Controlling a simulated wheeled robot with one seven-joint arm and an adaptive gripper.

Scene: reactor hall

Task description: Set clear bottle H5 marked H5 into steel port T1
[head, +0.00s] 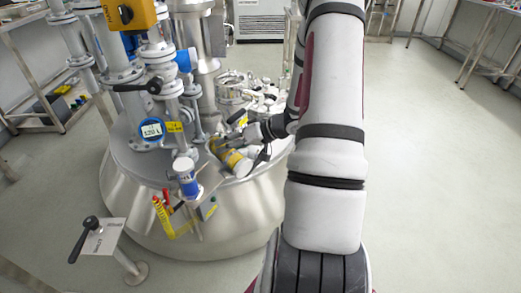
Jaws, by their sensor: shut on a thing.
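My gripper (226,142) reaches in from the right over the top of the steel reactor vessel, with its fingers pointing left. It is shut on a bottle (232,158) with yellow and whitish parts, which lies tilted just above or against the vessel lid; I cannot tell whether it touches. Its marking is too small to read, so H5 cannot be confirmed. Several steel fittings stand on the lid, including a round ring-like one (231,86) behind the gripper. No T1 mark is legible, so I cannot tell which is port T1.
Pipes and valves (150,90) crowd the left of the reactor vessel (140,200). A blue-and-white fitting (186,178) stands left of the bottle. A lever stand (105,237) is at front left. Benches line the edges. The floor at right is free.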

